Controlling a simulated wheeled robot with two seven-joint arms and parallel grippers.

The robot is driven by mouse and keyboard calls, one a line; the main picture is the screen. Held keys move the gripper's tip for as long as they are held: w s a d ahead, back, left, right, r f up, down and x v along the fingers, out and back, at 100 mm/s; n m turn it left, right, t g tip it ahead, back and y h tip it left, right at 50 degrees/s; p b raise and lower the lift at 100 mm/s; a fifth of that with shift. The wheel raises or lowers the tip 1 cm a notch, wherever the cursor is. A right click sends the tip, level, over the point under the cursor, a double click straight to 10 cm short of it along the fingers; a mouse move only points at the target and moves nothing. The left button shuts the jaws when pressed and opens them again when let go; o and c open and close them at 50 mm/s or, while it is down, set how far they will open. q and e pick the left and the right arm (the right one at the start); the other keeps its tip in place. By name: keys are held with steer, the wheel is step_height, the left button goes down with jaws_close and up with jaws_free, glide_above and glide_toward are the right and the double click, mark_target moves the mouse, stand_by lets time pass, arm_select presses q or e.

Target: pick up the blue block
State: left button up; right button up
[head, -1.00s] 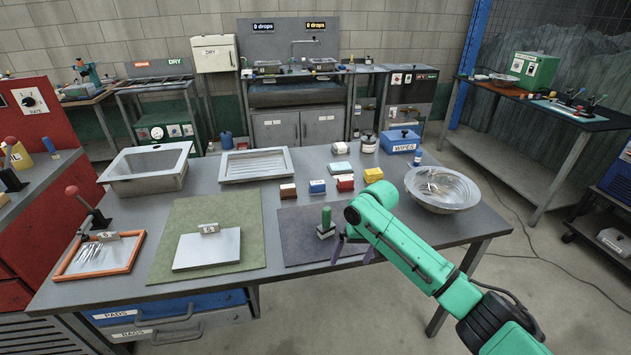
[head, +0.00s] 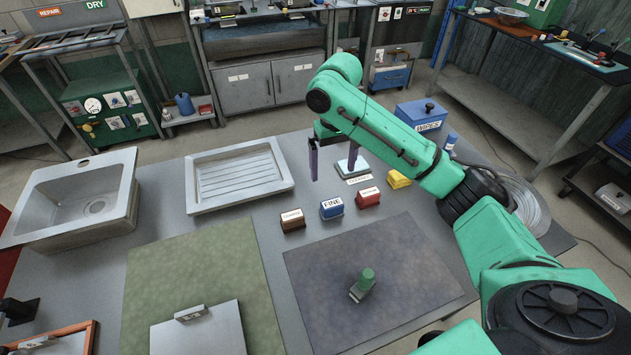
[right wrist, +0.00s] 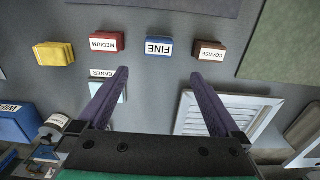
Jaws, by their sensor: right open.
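The blue block (head: 331,208), labelled FINE, sits on the grey table between a brown block (head: 292,220) and a red block (head: 368,198). It also shows in the right wrist view (right wrist: 158,47), ahead of the fingers and between their lines. My right gripper (head: 336,172) is open and empty, in the air above the table on the far side of the blue block. In the right wrist view its two purple fingers (right wrist: 158,76) are spread wide, with nothing between them touching either one. My left gripper is not in view.
A yellow block (head: 398,178) stands right of the red one. A pale block (head: 351,167) lies behind. A drainer tray (head: 190,190) and a sink basin (head: 65,228) are left. A green-handled tool (head: 363,284) stands on the dark mat (head: 420,270) in front.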

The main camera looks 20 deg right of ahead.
glide_above(333, 203)
steer(key=f, duration=0.6)
steer(key=shift+s+a+f+p, duration=0.15)
steer(key=shift+s+f+p, duration=0.2)
steer(key=shift+s+p, duration=0.05)
steer(key=f, duration=0.4)
steer(key=f+p, duration=0.1)
steer(key=f, duration=0.1)
steer(key=shift+w+f, duration=0.35)
steer(key=shift+f, duration=0.15)
steer(key=shift+c, duration=1.2)
steer(key=c, duration=1.1)
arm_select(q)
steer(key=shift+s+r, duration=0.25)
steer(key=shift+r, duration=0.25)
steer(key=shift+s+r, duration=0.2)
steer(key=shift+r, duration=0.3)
